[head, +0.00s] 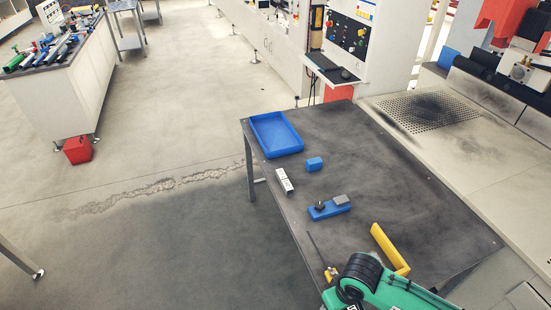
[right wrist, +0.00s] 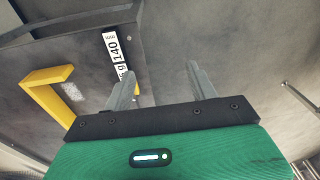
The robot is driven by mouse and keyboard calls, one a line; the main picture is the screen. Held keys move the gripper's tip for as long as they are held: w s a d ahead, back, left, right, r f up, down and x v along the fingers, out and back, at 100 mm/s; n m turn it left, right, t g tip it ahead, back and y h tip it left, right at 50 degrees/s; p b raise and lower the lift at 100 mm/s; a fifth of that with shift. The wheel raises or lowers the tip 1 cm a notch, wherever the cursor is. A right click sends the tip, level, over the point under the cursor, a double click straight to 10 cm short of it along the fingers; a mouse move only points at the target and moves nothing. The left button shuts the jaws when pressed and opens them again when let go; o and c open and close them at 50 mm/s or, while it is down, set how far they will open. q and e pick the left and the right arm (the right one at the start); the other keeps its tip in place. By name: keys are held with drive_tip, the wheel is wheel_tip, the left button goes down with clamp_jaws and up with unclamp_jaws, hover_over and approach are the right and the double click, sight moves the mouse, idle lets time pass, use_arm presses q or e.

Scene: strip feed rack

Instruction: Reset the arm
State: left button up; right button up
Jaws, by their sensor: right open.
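My right gripper (right wrist: 160,72) is open in the right wrist view, with bare grey surface between its two fingers and nothing held. In the head view my green right arm comes in at the bottom right, over the near end of the dark table (head: 390,160); its fingers are not clearly visible there. A yellow L-shaped bracket (head: 390,248) lies on the table just beyond this arm. A yellow angled piece (right wrist: 45,88) shows left of the fingers in the right wrist view. My left gripper is in neither view.
A blue tray (head: 276,134) sits at the table's far left corner. Nearby are a small blue block (head: 314,164), a white piece (head: 284,181) and a blue base (head: 329,210) with black and grey parts. The table's right half is mostly clear.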

drive_tip(key=s+a+r+t+y, duration=0.2)
drive_tip(key=s+a+r, duration=0.2)
drive_tip(key=s+d+r+m+t+h, duration=0.1)
drive_tip(key=s+d+m+h, duration=0.2)
drive_tip(key=s+d, duration=0.6)
wheel_tip(320, 180, down, 30)
drive_tip(key=w+d+g, duration=0.1)
drive_tip(key=d, duration=0.1)
drive_tip(key=s+d+f+g, duration=0.1)
drive_tip(key=s+d+f, duration=0.2)
drive_tip(key=s+f, duration=1.5)
wheel_tip(320, 180, down, 2)
drive_tip(key=shift+s+d+f+n+g, duration=0.1)
drive_tip(key=shift+s+d+n+g, duration=0.1)
drive_tip(key=shift+n+g, duration=0.15)
drive_tip(key=shift+o, duration=0.6)
drive_tip(key=shift+s+d+f, duration=0.1)
drive_tip(key=shift+s+f, duration=0.05)
drive_tip(key=shift+s, duration=0.3)
drive_tip(key=shift+w, duration=0.1)
